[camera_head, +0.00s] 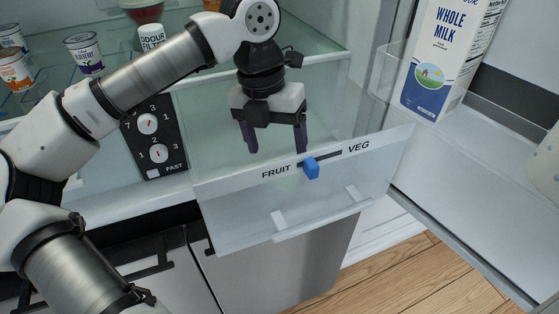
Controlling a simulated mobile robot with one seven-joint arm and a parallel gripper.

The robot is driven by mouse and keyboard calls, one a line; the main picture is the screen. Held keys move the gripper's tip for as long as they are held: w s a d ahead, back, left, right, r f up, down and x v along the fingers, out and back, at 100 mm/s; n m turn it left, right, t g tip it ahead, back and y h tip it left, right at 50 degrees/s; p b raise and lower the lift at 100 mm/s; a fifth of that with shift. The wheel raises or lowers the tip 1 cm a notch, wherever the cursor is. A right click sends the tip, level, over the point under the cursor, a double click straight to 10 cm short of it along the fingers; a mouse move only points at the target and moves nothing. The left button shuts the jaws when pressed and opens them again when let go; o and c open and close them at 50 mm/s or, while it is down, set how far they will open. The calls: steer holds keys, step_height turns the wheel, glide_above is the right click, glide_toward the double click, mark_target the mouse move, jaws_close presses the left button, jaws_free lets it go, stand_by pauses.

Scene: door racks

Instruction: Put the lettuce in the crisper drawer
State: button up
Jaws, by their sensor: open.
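The clear crisper drawer (245,222) has a front panel marked FRUIT and VEG, with a blue slider (311,168) between the words. The panel stands forward of the fridge's lower cabinet and the drawer looks pulled out. My gripper (277,149) points down just behind the panel's top edge, over the drawer. Its two dark fingers are apart with nothing seen between them. I cannot tell how deep the fingertips reach into the drawer. No lettuce can be made out in this view.
A dial panel (154,136) is left of the drawer. The open fridge door at right holds a milk carton (446,60). Wooden floor (430,272) shows below.

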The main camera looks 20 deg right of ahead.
step_height(320, 180, up, 6)
steer(key=shift+w+a, duration=0.35)
